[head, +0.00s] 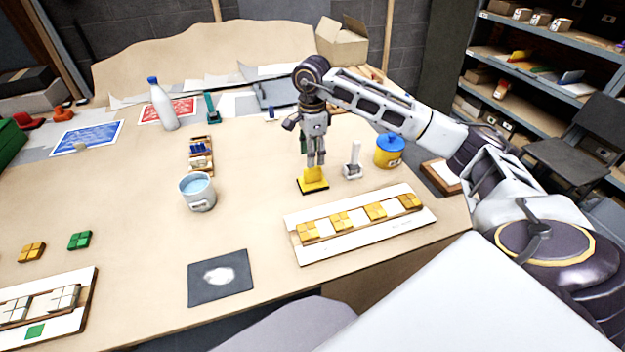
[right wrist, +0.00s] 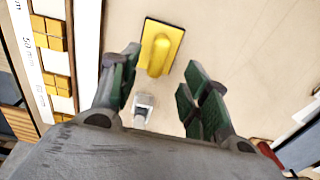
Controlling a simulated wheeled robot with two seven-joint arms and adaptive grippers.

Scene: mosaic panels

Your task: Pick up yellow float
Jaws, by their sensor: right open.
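The yellow float (head: 312,183) lies on the table with its dark base down and its yellow handle up, just behind the mosaic panel. In the right wrist view the float (right wrist: 176,37) shows ahead of the fingertips, handle in the middle. My right gripper (head: 315,161) points down directly above the float in the head view. In the right wrist view my right gripper (right wrist: 160,82) is open, with its green-padded fingers apart and nothing between them. In the head view the fingertips overlap the handle, and I cannot tell whether they touch it. My left gripper is not in view.
A grey-white tool (head: 352,162) stands close right of the float, with a yellow tub with blue lid (head: 389,152) beyond. A panel with yellow tiles (head: 366,240) lies in front. A water cup (head: 198,194) stands left. The table between cup and float is clear.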

